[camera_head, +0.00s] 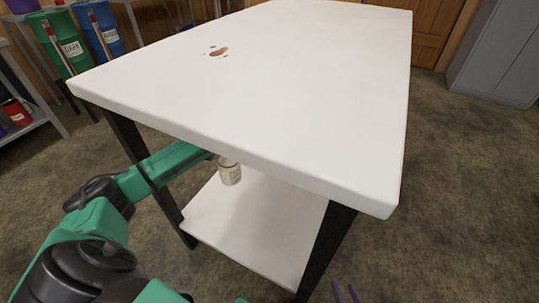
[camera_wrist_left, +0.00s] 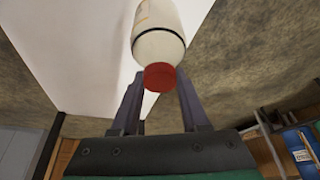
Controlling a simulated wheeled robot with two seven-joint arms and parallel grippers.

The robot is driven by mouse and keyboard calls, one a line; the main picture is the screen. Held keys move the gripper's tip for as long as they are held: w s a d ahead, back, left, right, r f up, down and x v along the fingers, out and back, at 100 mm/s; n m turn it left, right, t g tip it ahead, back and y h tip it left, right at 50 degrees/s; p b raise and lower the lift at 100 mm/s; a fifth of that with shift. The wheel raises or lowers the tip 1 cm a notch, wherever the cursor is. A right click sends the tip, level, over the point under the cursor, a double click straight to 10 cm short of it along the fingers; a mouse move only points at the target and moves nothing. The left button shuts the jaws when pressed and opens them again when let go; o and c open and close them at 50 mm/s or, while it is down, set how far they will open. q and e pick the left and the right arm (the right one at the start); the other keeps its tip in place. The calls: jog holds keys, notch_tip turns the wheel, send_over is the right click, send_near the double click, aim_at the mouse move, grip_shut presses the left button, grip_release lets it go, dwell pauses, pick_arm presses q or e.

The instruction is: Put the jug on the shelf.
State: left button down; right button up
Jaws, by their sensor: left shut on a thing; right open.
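The jug is a small cream bottle (camera_head: 229,173) under the white tabletop (camera_head: 290,80), over or near the back part of the white lower shelf (camera_head: 258,228). I cannot tell whether its base touches the shelf. In the left wrist view the jug (camera_wrist_left: 158,45) shows its red cap between the fingers of my left gripper (camera_wrist_left: 158,88), which is shut on it. In the head view the tabletop edge hides that gripper and the jug's top. My right gripper (camera_head: 347,293) is open and empty at the bottom edge, with only its fingertips in view.
Black table legs (camera_head: 325,250) stand at the shelf's corners, and the tabletop overhangs the shelf. Brown stains (camera_head: 218,51) mark the tabletop. Green and blue barrels (camera_head: 65,45) stand at the back left, and a grey cabinet (camera_head: 500,55) at the right. The floor on the right is clear.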

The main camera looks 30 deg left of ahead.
aim_at(229, 169)
pick_arm(q)
jog(key=f+b, duration=0.5)
jog(key=f, duration=0.5)
jog(key=shift+s, duration=0.2)
jog(key=shift+r, duration=0.1)
jog(key=shift+c, duration=2)
grip_release()
pick_arm(e)
jog(key=shift+m+t, duration=0.3)
jog(key=shift+t, duration=0.3)
notch_tip(229, 169, down, 6)
jog(key=shift+s+r, duration=0.1)
jog(key=shift+r, duration=0.05)
pick_arm(q)
jog(key=p+v, duration=0.6)
jog(key=v, duration=0.6)
jog(key=shift+w, duration=0.1)
pick_arm(e)
notch_tip(229, 169, up, 7)
jog(key=g, duration=0.2)
jog(key=shift+d+n, duration=0.3)
jog(key=shift+n, duration=0.1)
jog(key=shift+f, duration=0.2)
